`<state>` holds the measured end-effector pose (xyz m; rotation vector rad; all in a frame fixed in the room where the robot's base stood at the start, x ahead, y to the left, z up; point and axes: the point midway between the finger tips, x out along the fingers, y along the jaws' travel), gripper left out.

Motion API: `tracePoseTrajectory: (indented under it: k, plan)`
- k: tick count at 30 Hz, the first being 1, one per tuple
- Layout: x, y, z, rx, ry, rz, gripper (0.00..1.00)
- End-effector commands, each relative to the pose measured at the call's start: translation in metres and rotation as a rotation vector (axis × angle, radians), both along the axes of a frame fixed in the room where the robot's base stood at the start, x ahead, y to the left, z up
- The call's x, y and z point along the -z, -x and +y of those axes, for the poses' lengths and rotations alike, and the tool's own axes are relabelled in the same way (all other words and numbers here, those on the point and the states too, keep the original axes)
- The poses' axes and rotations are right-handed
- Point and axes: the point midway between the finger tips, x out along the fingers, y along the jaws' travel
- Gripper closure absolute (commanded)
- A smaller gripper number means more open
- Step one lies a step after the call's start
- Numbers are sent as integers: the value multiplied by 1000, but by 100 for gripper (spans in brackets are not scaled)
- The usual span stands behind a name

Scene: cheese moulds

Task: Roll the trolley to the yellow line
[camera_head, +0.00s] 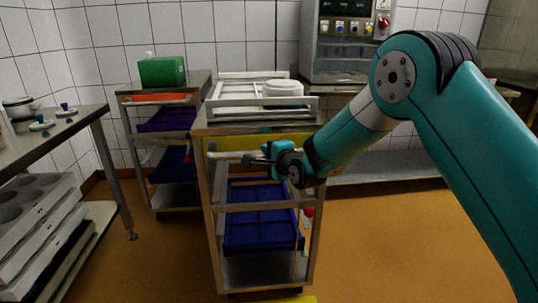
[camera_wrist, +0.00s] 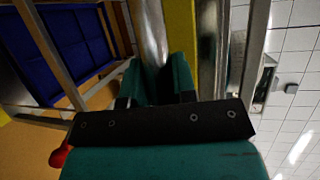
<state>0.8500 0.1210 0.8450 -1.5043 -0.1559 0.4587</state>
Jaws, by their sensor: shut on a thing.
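The metal trolley (camera_head: 215,225) stands upright in the middle of the head view. It has a yellow panel below its top and a pale handle bar (camera_head: 226,155) across the near side. My gripper (camera_head: 268,154) is shut on this bar, right of its middle. In the wrist view my gripper's teal fingers (camera_wrist: 160,75) close around the shiny bar (camera_wrist: 150,25), with the trolley's yellow panel behind it. A small part of the yellow line (camera_head: 298,299) shows on the floor at the bottom edge, just in front of the trolley; the rest is out of view.
A white rack (camera_head: 235,113) with round white pieces lies on the trolley top; a blue crate (camera_head: 262,238) sits lower. A second trolley (camera_head: 137,165) with a green box (camera_head: 162,71) stands behind left. A table (camera_head: 85,125) is at left. Orange floor is open at right.

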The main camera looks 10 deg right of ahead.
Motion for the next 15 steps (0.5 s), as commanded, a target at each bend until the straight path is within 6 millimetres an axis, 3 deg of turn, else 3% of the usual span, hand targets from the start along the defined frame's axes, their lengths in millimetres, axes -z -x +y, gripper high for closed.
tracePoseTrajectory:
  k: [11,12,15]
  plan:
    - [1,1,4,-5,-1,3,100]
    - [1,1,4,-5,-1,3,70]
    - [1,1,3,-4,0,2,49]
